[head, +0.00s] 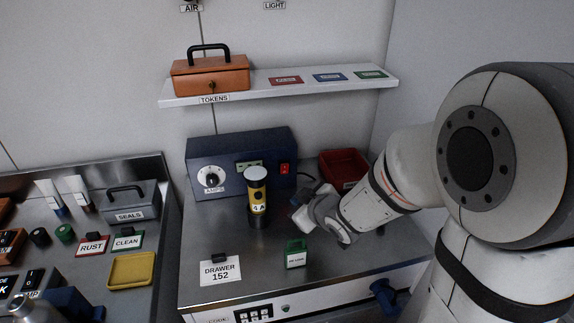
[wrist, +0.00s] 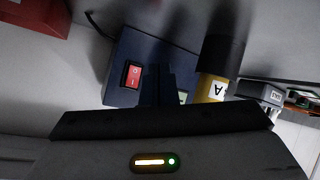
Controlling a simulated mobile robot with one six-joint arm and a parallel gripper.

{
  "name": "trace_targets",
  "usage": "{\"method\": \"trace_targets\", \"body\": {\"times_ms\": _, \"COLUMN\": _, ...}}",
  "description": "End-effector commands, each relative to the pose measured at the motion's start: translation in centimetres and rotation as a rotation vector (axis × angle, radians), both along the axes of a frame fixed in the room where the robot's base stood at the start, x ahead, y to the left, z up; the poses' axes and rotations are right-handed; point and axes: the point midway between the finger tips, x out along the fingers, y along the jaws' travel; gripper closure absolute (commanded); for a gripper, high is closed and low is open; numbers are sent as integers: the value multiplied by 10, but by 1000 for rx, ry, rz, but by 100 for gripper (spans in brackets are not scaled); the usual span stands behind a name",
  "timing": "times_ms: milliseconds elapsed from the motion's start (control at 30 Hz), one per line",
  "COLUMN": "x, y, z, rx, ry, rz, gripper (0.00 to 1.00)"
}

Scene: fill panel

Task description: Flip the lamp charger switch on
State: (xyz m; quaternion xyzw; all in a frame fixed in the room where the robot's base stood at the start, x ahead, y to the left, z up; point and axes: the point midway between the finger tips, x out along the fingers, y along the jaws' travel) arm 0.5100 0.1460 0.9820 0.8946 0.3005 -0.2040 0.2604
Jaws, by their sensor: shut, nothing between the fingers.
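The lamp charger (head: 240,158) is a dark blue box with a white AMPS dial, a small display and a red rocker switch (head: 284,169) at its right end. A yellow and black lamp (head: 257,192) stands upright in front of it. My gripper (head: 297,203) is shut and empty, in front of the charger and right of the lamp. In the wrist view, which is turned over, the dark fingers (wrist: 156,82) point at the charger face (wrist: 145,50). The red switch (wrist: 131,75) shows just left of them, apart in the picture. I cannot tell whether the fingers touch the charger.
A red bin (head: 343,165) stands right of the charger, behind my arm. A shelf (head: 300,81) with an orange box (head: 210,76) hangs above.

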Motion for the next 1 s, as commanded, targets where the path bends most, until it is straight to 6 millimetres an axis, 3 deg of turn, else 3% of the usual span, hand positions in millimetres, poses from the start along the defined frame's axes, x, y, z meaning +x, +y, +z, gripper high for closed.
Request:
{"method": "trace_targets", "body": {"times_ms": 267, "x": 7, "y": 9, "z": 3, "rx": -1, "ry": 2, "rz": 14, "gripper": 100}}
{"method": "trace_targets", "body": {"times_ms": 700, "x": 62, "y": 26, "z": 16, "rx": -1, "ry": 2, "rz": 15, "gripper": 100}}
{"method": "trace_targets", "body": {"times_ms": 1000, "x": 80, "y": 31, "z": 18, "rx": -1, "ry": 1, "rz": 15, "gripper": 100}}
